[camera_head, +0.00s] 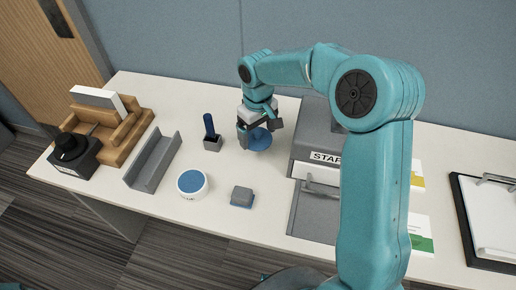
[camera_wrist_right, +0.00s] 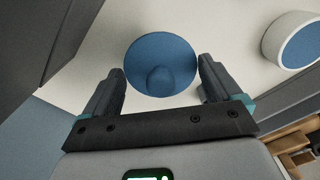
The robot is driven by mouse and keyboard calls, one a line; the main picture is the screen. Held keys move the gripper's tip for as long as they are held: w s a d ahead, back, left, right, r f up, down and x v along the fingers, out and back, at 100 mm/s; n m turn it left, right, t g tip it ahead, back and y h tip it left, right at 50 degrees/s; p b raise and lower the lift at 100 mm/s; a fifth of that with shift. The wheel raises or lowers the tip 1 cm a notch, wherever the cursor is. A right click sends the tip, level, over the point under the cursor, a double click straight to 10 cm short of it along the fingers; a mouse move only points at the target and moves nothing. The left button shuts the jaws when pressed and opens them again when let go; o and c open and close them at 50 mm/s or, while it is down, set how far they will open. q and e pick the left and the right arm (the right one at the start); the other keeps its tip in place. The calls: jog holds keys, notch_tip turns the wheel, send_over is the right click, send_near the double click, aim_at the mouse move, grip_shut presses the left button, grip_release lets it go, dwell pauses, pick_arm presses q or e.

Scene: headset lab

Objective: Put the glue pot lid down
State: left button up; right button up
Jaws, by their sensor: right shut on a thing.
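The glue pot lid (camera_head: 260,143) is a blue disc with a round knob, held at the back middle of the desk. In the right wrist view the lid (camera_wrist_right: 160,58) lies between the two fingers, knob facing the camera. My right gripper (camera_head: 257,128) is shut on it. I cannot tell whether the lid touches the desk. The glue pot (camera_head: 192,184), a round white pot with a blue top face, stands to the left and nearer the front; part of it shows in the wrist view (camera_wrist_right: 295,40). My left gripper is not in view.
A grey holder (camera_head: 213,144) with a blue-handled tool stands left of the lid. A grey-and-blue block (camera_head: 241,197) lies in front. A grey machine (camera_head: 318,140) stands close right. A grey channel-shaped tray (camera_head: 153,162) and wooden organizer (camera_head: 118,125) are left. Clear desk surrounds the pot.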

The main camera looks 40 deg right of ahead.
aim_at(258, 132)
notch_tip(258, 132, down, 7)
dwell(0.3)
jog(key=shift+f, duration=0.1)
jog(key=o, duration=0.7)
jog(key=shift+f, duration=0.1)
notch_tip(258, 132, up, 12)
jog(key=shift+r, duration=0.25)
jog(key=shift+s+f, duration=0.1)
jog(key=shift+s, duration=0.05)
